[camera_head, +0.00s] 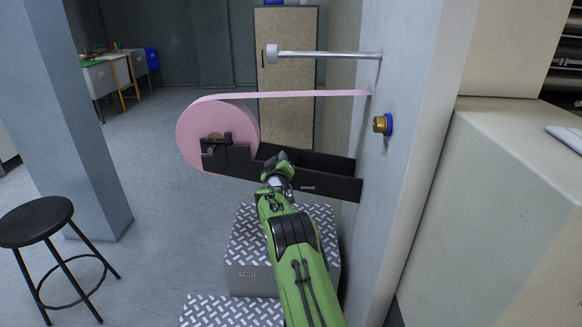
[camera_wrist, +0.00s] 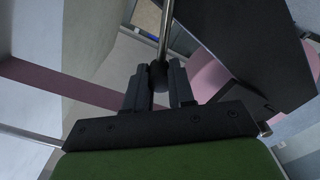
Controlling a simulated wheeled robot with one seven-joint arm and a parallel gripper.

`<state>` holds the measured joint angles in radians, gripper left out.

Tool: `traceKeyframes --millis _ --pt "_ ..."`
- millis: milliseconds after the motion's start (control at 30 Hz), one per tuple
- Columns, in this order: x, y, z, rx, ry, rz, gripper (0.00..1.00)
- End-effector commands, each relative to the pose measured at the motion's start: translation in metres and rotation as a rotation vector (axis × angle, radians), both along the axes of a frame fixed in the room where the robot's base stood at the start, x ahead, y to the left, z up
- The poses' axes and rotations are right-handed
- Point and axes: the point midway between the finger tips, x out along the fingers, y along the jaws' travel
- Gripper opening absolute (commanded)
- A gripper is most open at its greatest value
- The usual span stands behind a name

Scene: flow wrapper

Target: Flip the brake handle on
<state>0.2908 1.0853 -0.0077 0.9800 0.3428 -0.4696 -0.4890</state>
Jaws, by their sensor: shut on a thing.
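The brake handle (camera_wrist: 165,38) is a thin metal rod with a black ball knob (camera_wrist: 158,77) at its end, seen in the wrist view. My gripper (camera_wrist: 160,72) has its two dark fingers on either side of the knob and is shut on it. In the head view my gripper (camera_head: 277,160) is at the front of the black roll-holder arm (camera_head: 335,185), just right of the pink film roll (camera_head: 190,130). The handle cannot be made out in the head view, so its on or off position is unclear.
A pink film strip (camera_head: 310,94) runs from the roll to the grey machine wall (camera_head: 400,80). A metal roller bar (camera_head: 325,54) and a brass knob (camera_head: 380,125) stick out from the wall. Steel tread steps (camera_head: 250,280) stand below my arm. A black stool (camera_head: 38,222) stands left.

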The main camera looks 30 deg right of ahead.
Motion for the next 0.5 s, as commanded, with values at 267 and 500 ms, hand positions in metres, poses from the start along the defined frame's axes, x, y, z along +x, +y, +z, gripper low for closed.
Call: traceKeyframes --millis 267,500 --pt "0.014 0.014 -0.009 -0.172 0.117 0.001 0.00" --pt "0.018 0.020 -0.014 -0.260 0.179 0.000 0.00"
